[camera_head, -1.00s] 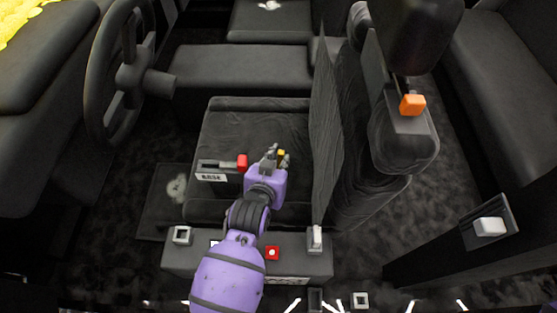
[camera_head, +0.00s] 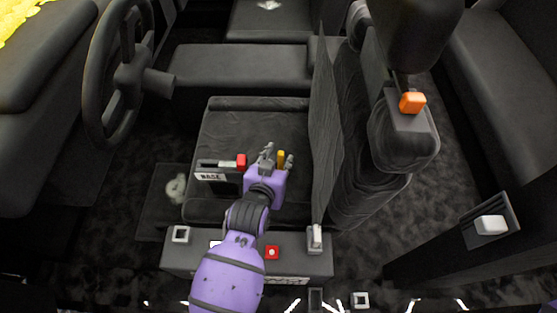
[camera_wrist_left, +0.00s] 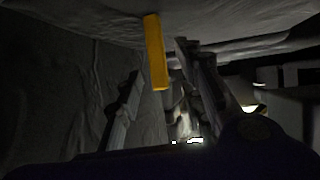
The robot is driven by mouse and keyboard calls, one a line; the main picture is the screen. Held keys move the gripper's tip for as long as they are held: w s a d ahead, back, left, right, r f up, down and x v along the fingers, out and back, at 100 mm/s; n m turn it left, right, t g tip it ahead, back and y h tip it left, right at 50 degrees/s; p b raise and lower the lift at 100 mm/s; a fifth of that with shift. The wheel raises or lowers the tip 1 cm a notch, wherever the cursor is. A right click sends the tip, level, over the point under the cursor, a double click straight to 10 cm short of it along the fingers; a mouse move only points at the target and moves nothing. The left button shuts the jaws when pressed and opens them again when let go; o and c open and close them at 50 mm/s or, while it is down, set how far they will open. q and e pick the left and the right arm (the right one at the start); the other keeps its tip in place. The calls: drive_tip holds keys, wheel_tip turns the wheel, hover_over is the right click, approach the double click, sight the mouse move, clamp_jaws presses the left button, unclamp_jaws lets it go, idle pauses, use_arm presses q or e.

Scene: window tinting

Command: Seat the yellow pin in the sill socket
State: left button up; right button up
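The yellow pin (camera_head: 281,159) stands roughly upright over the seat cushion in the head view. In the left wrist view, the pin (camera_wrist_left: 156,52) is long and slim, near the fingertips, with its lower end toward the gap between them. My left gripper (camera_head: 277,158) is open around or just beside the pin; the wrist view shows its two fingers (camera_wrist_left: 160,78) apart, with no clear contact. My right gripper is not in view.
A dark block with a red-ended slider (camera_head: 241,160) stands left of the gripper. The ledge (camera_head: 300,264) carries a red button (camera_head: 272,252) and a white lever (camera_head: 316,237). A thin dark panel (camera_head: 326,145) stands close on the right. The steering wheel (camera_head: 118,75) is at upper left.

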use_arm(q)
drive_tip(key=shift+o, duration=0.2)
drive_tip(key=p+v, duration=0.1)
drive_tip(key=v, duration=1)
drive_tip(key=shift+s, duration=0.2)
drive_tip(key=w+d+r+n+t+h+p, duration=0.1)
drive_tip(key=d+r+n+h, duration=0.1)
drive_tip(key=d, duration=0.2)
drive_tip(key=w+d+r+n+h, duration=0.2)
drive_tip(key=d+h, duration=0.1)
drive_tip(key=d, duration=0.2)
drive_tip(key=n+y, duration=0.7)
drive_tip(key=n, duration=2.5)
approach(281, 163)
drive_tip(key=w, duration=0.1)
drive_tip(key=w+f, duration=0.1)
drive_tip(key=w, duration=0.1)
drive_tip(key=shift+d+f+t, duration=0.1)
drive_tip(key=shift+f+t, duration=0.1)
drive_tip(key=shift+t, duration=0.1)
drive_tip(key=shift+f+n, duration=0.3)
drive_tip(key=shift+n, duration=0.3)
drive_tip(key=b+x, duration=0.1)
drive_tip(key=x, duration=0.6)
drive_tip(key=shift+w+r, duration=0.1)
drive_tip(key=shift+w, duration=0.25)
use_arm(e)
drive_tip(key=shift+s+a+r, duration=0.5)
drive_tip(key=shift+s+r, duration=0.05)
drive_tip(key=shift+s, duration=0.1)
